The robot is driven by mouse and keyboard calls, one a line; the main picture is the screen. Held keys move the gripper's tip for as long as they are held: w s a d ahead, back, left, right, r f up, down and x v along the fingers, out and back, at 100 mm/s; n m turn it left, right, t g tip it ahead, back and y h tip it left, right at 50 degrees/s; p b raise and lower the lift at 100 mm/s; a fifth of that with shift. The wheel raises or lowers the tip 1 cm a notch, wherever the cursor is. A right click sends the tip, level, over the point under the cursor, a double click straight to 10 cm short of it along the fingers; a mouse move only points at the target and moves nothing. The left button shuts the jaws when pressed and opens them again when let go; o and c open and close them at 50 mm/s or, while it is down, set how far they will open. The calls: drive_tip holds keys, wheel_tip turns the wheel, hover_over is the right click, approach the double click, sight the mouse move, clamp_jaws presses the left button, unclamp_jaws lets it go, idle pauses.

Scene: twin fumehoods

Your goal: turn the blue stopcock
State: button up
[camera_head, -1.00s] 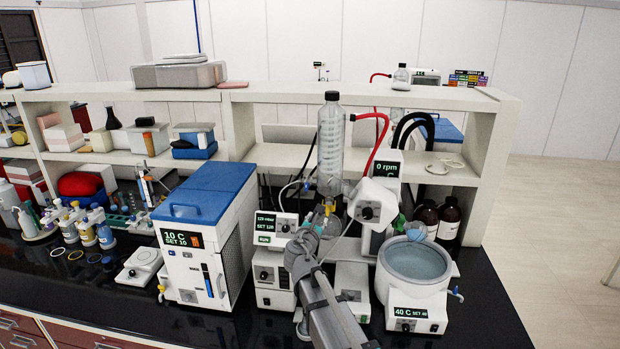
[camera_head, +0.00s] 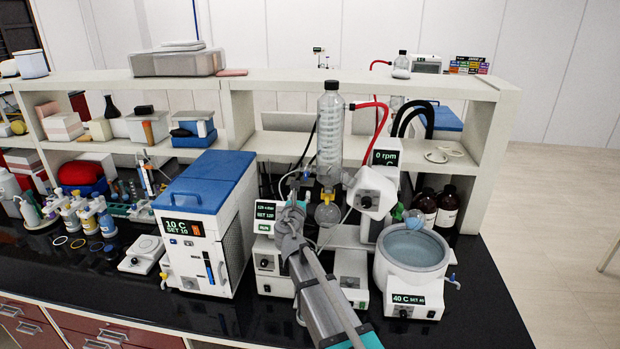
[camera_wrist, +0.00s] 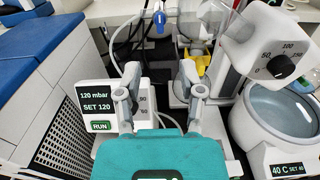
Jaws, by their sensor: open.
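The blue stopcock (camera_wrist: 160,19) shows at the top centre of the wrist view, on clear glass with a pale tip below it. Nothing is between the fingers. In the head view my gripper (camera_head: 291,212) is in front of the rotary evaporator, just left of the round flask (camera_head: 327,214).
The vacuum controller (camera_wrist: 100,105) reads 120 mbar, close by the left finger. The heating bath (camera_head: 415,252) and white motor head (camera_head: 372,192) are on the right. The blue-topped chiller (camera_head: 207,182) stands left. A yellow clip (camera_wrist: 203,62) and hoses are near the right finger.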

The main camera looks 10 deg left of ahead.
sight(306, 176)
drive_tip(key=w, duration=1.2)
drive_tip(key=shift+w+d, duration=0.1)
drive_tip(key=shift+d, duration=0.05)
drive_tip(key=shift+c, duration=0.3)
clamp_jaws()
drive_tip(key=shift+d, duration=0.2)
drive_tip(key=shift+a, duration=0.15)
